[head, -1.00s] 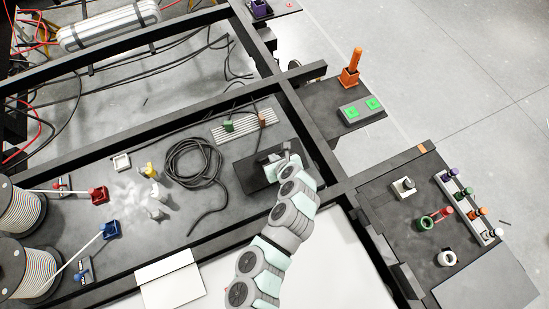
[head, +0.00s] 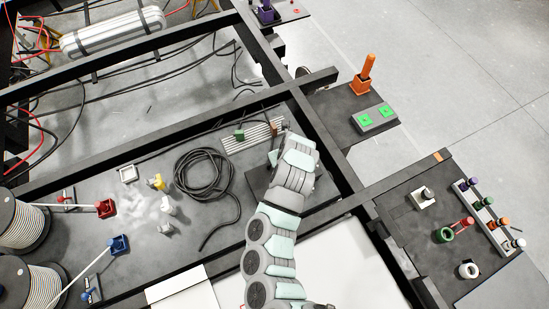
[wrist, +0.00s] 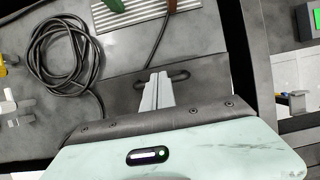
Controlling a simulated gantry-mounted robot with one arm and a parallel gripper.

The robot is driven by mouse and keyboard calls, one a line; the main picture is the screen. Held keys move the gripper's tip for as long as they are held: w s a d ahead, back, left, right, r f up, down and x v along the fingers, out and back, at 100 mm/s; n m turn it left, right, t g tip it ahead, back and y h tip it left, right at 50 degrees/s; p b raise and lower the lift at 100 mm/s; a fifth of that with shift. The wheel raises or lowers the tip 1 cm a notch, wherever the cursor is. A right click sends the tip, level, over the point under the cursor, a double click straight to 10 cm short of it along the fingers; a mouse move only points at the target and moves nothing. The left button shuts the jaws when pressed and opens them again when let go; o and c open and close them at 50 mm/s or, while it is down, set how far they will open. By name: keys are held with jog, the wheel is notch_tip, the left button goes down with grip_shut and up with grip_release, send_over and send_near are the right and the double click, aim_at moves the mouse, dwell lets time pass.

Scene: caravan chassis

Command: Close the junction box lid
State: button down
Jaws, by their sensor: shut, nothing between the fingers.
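A dark, flat rectangular piece (head: 256,179), which looks like the junction box or its lid, lies on the grey deck beside a ribbed strip. My arm covers its middle in the head view. My gripper (wrist: 157,78) is shut and empty over this dark top. I cannot tell whether the fingertips touch it, nor how far the lid is open. My fingers are hidden in the head view.
The ribbed strip (head: 252,137) holds a green and a brown connector at the dark piece's far side. A coiled black cable (head: 204,174) lies to its left. Black frame beams (head: 325,160) run along its right. Yellow and white parts (head: 160,186) stand further left.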

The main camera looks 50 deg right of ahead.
jog(key=shift+w+d+f+b, duration=0.1)
jog(key=shift+w+f+b, duration=0.05)
jog(key=shift+f+b, duration=0.5)
jog(key=shift+w+d+f+b, duration=0.3)
jog(key=shift+w+b, duration=0.1)
jog(key=shift+b, duration=0.4)
jog(key=w+d+r+p+v, duration=0.1)
jog(key=w+p+v, duration=0.1)
jog(key=v, duration=1.2)
jog(key=shift+w, duration=0.2)
